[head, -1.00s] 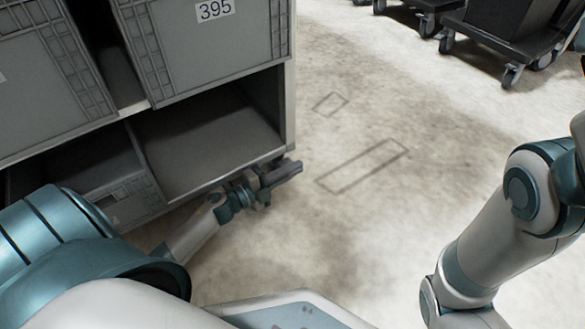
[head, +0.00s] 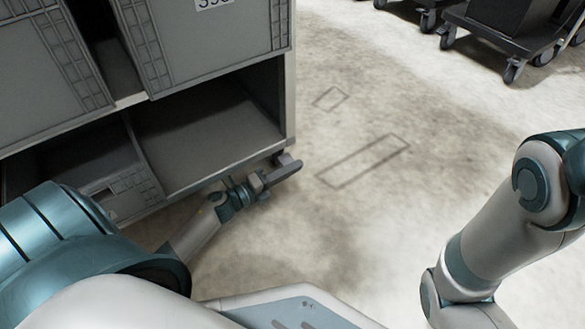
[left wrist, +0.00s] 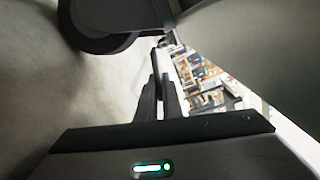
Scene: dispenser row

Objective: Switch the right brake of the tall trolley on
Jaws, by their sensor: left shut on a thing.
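The tall trolley (head: 290,95) is a grey rack with grey bins, at the left of the head view. Under its near right corner a caster (head: 284,158) shows partly behind my left gripper (head: 285,174). In the left wrist view that caster's dark wheel (left wrist: 98,38) fills the top left. My left gripper also shows there (left wrist: 160,98), its two dark fingers close together on a thin light piece (left wrist: 157,62) beside the wheel, which looks like the brake lever. The fingers hide most of it, so its position is unclear. My right gripper is out of view.
The concrete floor right of the trolley is clear, with dark rectangle outlines (head: 362,160). Dark low trolleys on casters (head: 500,38) stand at the top right. The trolley's lower right compartment (head: 205,130) is empty. My right arm is at the right.

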